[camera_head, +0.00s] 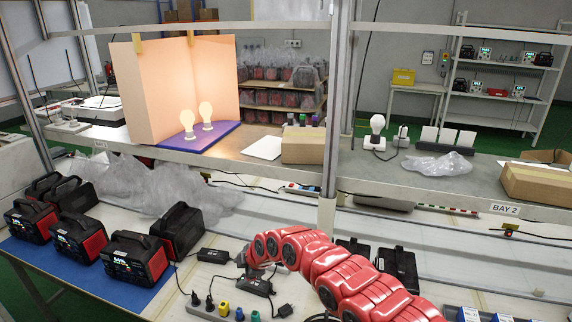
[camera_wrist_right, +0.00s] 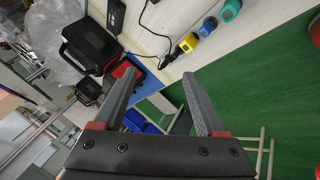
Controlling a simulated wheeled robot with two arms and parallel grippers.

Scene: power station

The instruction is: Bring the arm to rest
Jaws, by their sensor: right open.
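My right arm (camera_head: 345,275) is red and reaches in from the lower right over the front bench in the head view. Its gripper (camera_head: 243,258) is at the arm's far end, mostly hidden by the arm, beside black power adapters (camera_head: 255,286). In the right wrist view my right gripper (camera_wrist_right: 160,75) shows its two grey fingers spread apart with nothing between them. The fingers point past the bench edge, with green floor and blue shapes beyond. My left gripper is not in view.
Several black-and-red power stations (camera_head: 138,257) stand on a blue mat (camera_head: 90,282) at left. A power strip with coloured plugs (camera_head: 222,309) lies near the front edge. A post (camera_head: 335,110) rises behind the arm. Crumpled plastic (camera_head: 150,190) covers the bench behind the stations.

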